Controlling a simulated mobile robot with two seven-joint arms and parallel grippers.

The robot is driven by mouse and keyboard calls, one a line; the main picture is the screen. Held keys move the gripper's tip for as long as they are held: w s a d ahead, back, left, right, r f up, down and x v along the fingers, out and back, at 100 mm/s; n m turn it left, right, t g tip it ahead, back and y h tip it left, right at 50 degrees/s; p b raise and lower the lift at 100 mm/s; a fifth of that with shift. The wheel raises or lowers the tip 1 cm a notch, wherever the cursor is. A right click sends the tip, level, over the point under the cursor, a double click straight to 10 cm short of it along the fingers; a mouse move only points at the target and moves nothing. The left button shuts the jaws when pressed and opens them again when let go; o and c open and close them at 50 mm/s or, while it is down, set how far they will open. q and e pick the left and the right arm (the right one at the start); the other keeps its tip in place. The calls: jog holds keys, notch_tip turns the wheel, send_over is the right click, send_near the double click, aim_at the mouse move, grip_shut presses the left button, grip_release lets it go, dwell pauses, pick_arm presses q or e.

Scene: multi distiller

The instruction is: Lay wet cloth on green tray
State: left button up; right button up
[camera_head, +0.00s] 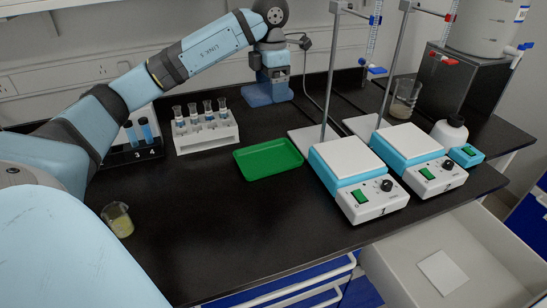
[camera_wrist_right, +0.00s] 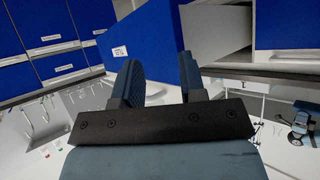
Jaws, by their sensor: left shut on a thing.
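The green tray (camera_head: 268,158) lies flat and empty on the black bench in the head view, left of the hotplates. A flat white square (camera_head: 442,272), which may be the cloth, lies in the open drawer (camera_head: 490,245) at lower right; I cannot tell whether it is wet. My left arm reaches over the bench, and my left gripper (camera_head: 268,95) is low at the back, behind the tray. My right gripper (camera_wrist_right: 158,80) is open and empty in the right wrist view.
Two hotplates (camera_head: 358,180) (camera_head: 420,155) with tall stands are right of the tray. A white rack of tubes (camera_head: 205,132) stands to the left. A beaker with yellowish liquid (camera_head: 118,220) is near the left front. The bench before the tray is clear.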

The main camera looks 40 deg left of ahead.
aim_at(272, 160)
pick_arm(q)
notch_tip(272, 160, down, 20)
jog(key=b, duration=0.2)
jog(key=shift+r+b, duration=0.1)
jog(key=shift+b, duration=0.25)
jog(key=shift+f, duration=0.2)
jog(key=o, duration=0.7)
jog(key=shift+r, duration=0.1)
notch_tip(272, 160, up, 12)
jog(key=p, duration=0.1)
jog(key=shift+r+p, duration=0.15)
jog(key=shift+p, duration=0.2)
